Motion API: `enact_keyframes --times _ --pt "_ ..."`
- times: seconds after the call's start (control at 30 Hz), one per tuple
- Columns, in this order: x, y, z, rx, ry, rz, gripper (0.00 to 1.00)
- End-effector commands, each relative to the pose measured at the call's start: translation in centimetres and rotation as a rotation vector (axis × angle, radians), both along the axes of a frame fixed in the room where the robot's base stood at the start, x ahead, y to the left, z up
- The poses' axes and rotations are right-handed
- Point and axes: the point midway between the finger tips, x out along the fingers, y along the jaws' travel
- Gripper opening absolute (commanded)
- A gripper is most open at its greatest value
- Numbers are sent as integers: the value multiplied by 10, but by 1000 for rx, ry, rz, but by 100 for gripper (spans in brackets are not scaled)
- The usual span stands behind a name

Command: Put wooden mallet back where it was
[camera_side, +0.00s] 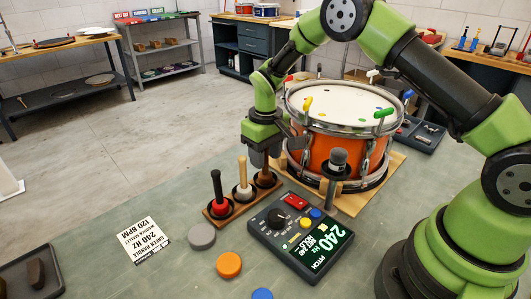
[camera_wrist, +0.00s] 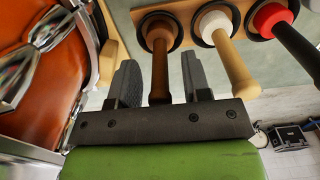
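A brown wooden mallet stands head down in the end slot of the rack (camera_side: 224,214), nearest the drum. In the wrist view its brown handle (camera_wrist: 160,72) rises between the two fingers. My gripper (camera_side: 262,158) is open around that handle, and in the wrist view a gap shows between the handle and each finger of my gripper (camera_wrist: 161,82). Beside it in the rack stand a white-headed mallet with a pale handle (camera_side: 242,172) and a red-headed mallet with a black handle (camera_side: 217,188). The brown mallet's upper end is partly hidden by my gripper in the side view.
An orange drum (camera_side: 323,151) with coloured clips stands close to the right of my gripper. A microphone (camera_side: 337,163) stands before it. A pitch box (camera_side: 300,238) reading 240 Hz, coloured discs (camera_side: 229,264) and a printed card (camera_side: 144,241) lie in front.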

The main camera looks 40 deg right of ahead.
Motion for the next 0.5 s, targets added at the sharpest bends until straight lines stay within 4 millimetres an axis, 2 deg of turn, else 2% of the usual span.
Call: enact_keyframes --times 0.17,0.27,0.5 --pt "0 0 3 0 -1 0 44" --pt "1 0 15 0 -4 -1 44" --pt "1 0 67 0 -8 0 44"
